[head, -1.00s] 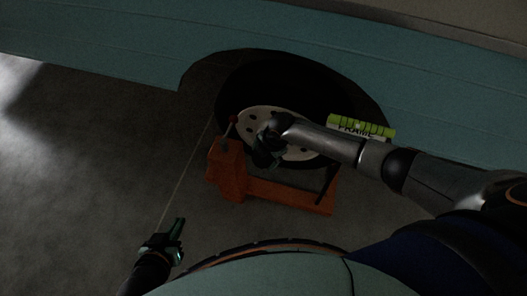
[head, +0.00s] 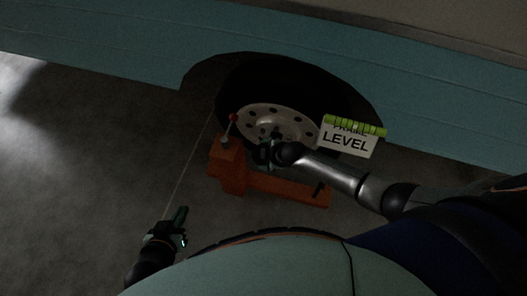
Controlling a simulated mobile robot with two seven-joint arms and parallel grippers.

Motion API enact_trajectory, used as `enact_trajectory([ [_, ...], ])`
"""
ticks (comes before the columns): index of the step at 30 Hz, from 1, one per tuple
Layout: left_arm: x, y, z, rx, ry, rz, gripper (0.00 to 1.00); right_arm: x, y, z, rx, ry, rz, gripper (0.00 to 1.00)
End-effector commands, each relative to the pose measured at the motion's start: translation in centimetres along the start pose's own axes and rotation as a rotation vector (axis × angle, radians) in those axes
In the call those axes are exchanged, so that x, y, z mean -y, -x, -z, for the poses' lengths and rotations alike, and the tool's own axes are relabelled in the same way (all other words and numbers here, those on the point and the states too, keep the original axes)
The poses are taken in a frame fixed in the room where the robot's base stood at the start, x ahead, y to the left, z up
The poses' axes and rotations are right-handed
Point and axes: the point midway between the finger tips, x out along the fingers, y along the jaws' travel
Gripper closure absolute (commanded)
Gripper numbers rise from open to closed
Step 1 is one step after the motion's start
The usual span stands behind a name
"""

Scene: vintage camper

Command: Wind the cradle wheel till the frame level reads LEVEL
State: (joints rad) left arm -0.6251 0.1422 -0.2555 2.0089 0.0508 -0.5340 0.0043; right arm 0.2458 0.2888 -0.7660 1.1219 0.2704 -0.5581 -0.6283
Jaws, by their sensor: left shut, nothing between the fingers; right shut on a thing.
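The frame level (head: 355,128), a yellow-green vial bar, sits on a white sign (head: 346,144) that reads LEVEL, at the right of the wheel arch. An orange cradle (head: 280,188) stands on the floor under the camper's tyre. My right gripper (head: 268,154) is shut at the cradle, in front of the pale road wheel (head: 262,118). What it grips, apparently the cradle wheel, is almost wholly hidden by the dark gripper. My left gripper (head: 181,222) is shut and empty, low at the left, apart from the cradle.
A lever with a red knob (head: 233,117) stands up from the cradle's left end. The teal camper side (head: 110,75) runs across the back. Bare grey floor (head: 90,165) lies open at the left.

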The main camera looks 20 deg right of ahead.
Motion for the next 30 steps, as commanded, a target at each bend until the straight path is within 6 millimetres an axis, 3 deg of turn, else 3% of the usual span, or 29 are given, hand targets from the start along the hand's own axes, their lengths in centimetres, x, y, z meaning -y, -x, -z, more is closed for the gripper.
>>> enact_trajectory([
  [17,-0.07,0.03,0.37,-0.006,-0.001,-0.001,1.00,0.14,-0.03,-0.31,0.004,-0.036,-0.015,0.68],
  [18,-0.08,0.04,0.32,-0.005,0.000,-0.001,1.00,0.14,-0.03,-0.31,0.004,-0.036,-0.015,0.11],
  [21,-0.10,0.09,0.14,-0.002,0.000,-0.001,1.00,0.12,-0.03,-0.28,0.003,-0.035,-0.015,0.00],
  [30,-0.13,0.30,-0.03,0.004,0.002,-0.001,1.00,0.03,0.25,-0.08,-0.001,-0.034,-0.017,0.00],
])
